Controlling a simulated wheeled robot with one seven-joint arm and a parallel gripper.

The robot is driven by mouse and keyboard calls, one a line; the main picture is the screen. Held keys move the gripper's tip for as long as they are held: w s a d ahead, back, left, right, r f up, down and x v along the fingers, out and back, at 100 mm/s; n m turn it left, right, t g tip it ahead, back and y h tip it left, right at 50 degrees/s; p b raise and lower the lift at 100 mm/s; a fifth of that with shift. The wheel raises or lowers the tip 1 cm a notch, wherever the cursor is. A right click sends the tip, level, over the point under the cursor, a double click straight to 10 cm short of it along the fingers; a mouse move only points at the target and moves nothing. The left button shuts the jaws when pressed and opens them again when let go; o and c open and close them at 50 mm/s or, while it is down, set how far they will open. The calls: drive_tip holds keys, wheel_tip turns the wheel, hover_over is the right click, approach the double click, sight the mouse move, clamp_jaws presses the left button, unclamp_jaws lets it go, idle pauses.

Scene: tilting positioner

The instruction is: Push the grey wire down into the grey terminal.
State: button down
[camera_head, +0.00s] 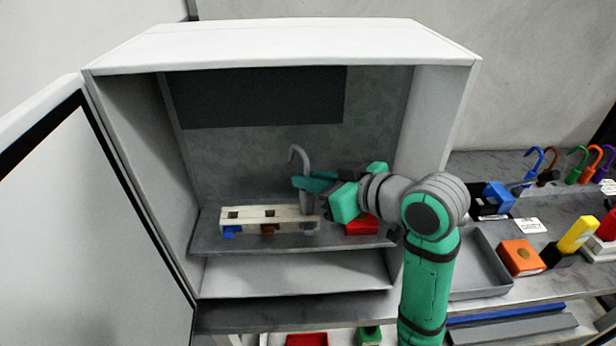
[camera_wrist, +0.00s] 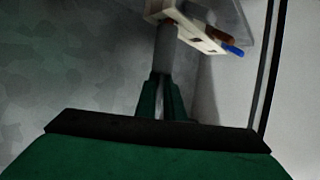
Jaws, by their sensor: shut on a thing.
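The grey wire (camera_head: 305,164) stands roughly upright inside the cabinet, with a hooked top. My gripper (camera_head: 307,184) is shut on it below the hook. The white terminal block (camera_head: 252,214) lies on the cabinet shelf; the grey terminal (camera_head: 309,226) is at its right end, below the wire. The wire's lower end reaches the block's top there; I cannot tell how far it is in. In the wrist view, the wire (camera_wrist: 164,48) runs from between my fingers (camera_wrist: 161,92) to the block (camera_wrist: 186,26). The grey terminal's opening is hidden.
The blue terminal (camera_head: 230,231) and brown terminal (camera_head: 268,230) are left along the block. A red object (camera_head: 361,226) sits on the shelf right of the block, under my gripper. Cabinet walls (camera_head: 434,130) enclose the sides. Other hooked wires (camera_head: 577,162) stand on the bench at right.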

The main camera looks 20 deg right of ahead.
drive_tip(key=shift+f, duration=0.2)
drive_tip(key=c, duration=1.8)
unclamp_jaws()
drive_tip(key=v, duration=1)
drive_tip(key=shift+s+d, duration=0.2)
drive_tip(key=shift+s, duration=0.15)
drive_tip(key=shift+a+r, duration=0.15)
